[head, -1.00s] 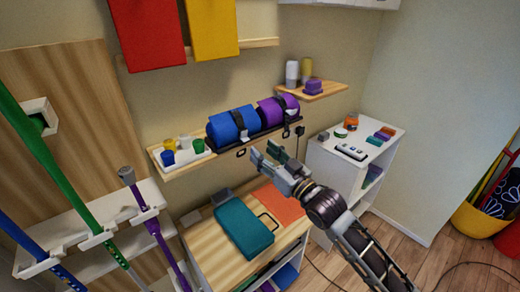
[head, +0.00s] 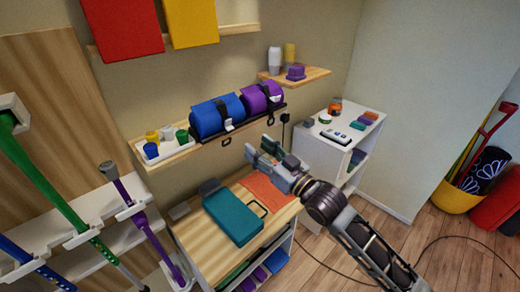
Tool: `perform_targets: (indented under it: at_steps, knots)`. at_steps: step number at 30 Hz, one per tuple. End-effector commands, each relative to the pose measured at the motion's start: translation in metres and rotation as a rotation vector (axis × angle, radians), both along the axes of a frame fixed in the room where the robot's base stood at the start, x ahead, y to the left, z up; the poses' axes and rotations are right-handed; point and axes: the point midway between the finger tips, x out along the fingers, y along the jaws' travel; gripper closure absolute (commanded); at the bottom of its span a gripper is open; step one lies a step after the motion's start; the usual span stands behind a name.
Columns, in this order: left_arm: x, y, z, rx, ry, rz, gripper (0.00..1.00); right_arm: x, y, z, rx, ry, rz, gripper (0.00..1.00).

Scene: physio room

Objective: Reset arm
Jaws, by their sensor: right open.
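My right gripper (head: 262,153) is open with nothing between its fingers. Its arm comes in from the lower right. In the head view it shows in front of the wall, above the orange mat (head: 268,190) on the wooden bench and below the purple roll (head: 262,97). My left gripper is not in view.
A teal case (head: 233,217) lies on the wooden bench (head: 198,245). A wall shelf (head: 185,152) holds a blue roll (head: 213,117) and small cups. A white cabinet (head: 318,155) stands right of the gripper. Coloured poles stand at left.

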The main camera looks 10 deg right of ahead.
Motion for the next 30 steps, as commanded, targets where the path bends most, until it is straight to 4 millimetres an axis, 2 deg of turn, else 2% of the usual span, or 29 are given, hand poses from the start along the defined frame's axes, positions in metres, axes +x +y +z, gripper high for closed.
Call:
perform_targets:
  at_steps: [5,11,20,26,30]
  knots:
    - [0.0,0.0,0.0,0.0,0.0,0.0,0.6,0.0,-0.001,-0.004,-0.006,0.013,-0.007,0.55]
    - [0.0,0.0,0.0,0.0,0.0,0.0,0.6,-0.002,-0.006,-0.028,-0.045,0.089,-0.047,0.55]
    - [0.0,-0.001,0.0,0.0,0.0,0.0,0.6,-0.016,-0.029,-0.096,-0.165,0.313,-0.154,0.55]
    - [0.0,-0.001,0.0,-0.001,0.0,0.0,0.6,-0.036,-0.05,-0.144,-0.251,0.482,-0.223,0.55]
    - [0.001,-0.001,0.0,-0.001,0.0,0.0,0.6,-0.057,-0.067,-0.176,-0.309,0.607,-0.265,0.55]
